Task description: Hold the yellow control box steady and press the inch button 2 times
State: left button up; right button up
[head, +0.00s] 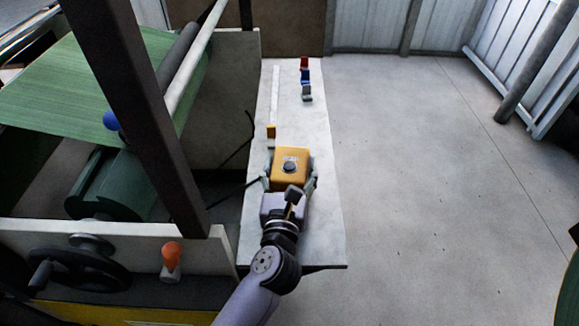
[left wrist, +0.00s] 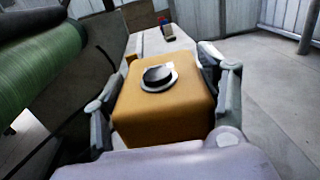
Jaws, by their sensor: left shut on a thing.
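The yellow control box (head: 292,159) sits on the narrow pale bench (head: 322,215). A dark round button (head: 290,167) is on its top face, with a small pale label behind it. In the left wrist view the box (left wrist: 140,120) fills the middle, and the button (left wrist: 158,77) shows as a dark cap in a pale ring. My left gripper (head: 290,178) is shut on the box, one finger on each side. It also shows in the left wrist view (left wrist: 162,98). Nothing touches the button. My right gripper is not in view.
Red, blue and grey small items (head: 305,77) stand at the bench's far end. The machine with green sheet (head: 85,80) and handwheel (head: 80,260) is left. Open floor (head: 430,180) lies right.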

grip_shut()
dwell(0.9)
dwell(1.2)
